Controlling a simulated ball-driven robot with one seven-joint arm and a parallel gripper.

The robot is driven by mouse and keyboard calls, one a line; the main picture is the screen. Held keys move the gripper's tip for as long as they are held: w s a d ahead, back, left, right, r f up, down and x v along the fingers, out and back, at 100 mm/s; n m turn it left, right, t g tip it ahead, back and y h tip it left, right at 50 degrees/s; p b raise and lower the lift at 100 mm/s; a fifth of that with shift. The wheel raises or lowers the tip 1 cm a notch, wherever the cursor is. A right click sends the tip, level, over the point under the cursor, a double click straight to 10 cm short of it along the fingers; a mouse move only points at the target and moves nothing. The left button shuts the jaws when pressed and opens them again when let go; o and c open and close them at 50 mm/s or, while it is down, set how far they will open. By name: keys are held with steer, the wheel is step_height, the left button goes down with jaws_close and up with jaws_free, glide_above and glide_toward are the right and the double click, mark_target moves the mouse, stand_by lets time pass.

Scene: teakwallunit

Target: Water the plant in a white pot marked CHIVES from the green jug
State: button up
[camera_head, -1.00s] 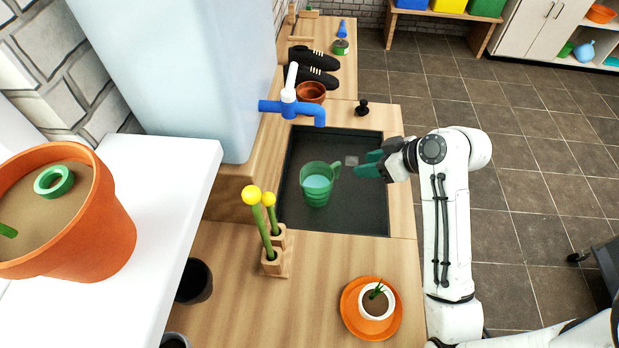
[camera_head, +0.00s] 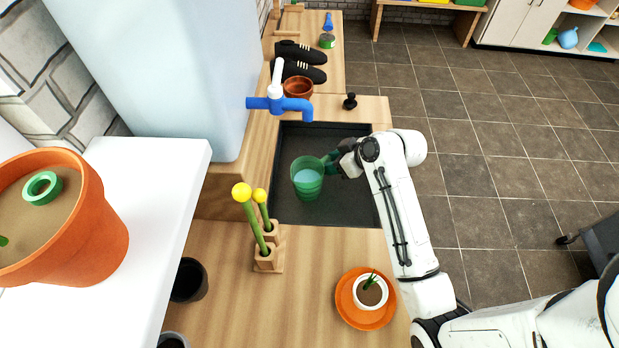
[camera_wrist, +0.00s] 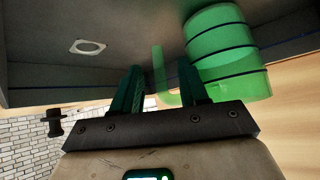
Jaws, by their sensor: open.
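The green jug (camera_head: 308,178) stands in the dark sink with light blue water inside. It also shows in the wrist view (camera_wrist: 222,55), with its handle (camera_wrist: 160,75) between my fingers. My gripper (camera_head: 334,166) is at the jug's handle, on its right side. In the wrist view my gripper (camera_wrist: 162,88) is open, its two green fingers apart on either side of the handle. The small white pot (camera_head: 370,291) with a green sprout stands on an orange saucer (camera_head: 347,313) on the wooden counter, nearer than the sink. Any marking on the pot cannot be read.
The sink (camera_head: 350,206) has a raised edge. A blue tap (camera_head: 280,104) reaches over its far left. A wooden holder (camera_head: 268,262) with two yellow-topped stems stands left of the saucer. A large terracotta pot (camera_head: 95,240) sits on the white shelf at left. Black shoes (camera_head: 300,62) lie farther back.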

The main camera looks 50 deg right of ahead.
jaws_close()
stand_by(0.4)
steer(key=shift+r, duration=0.1)
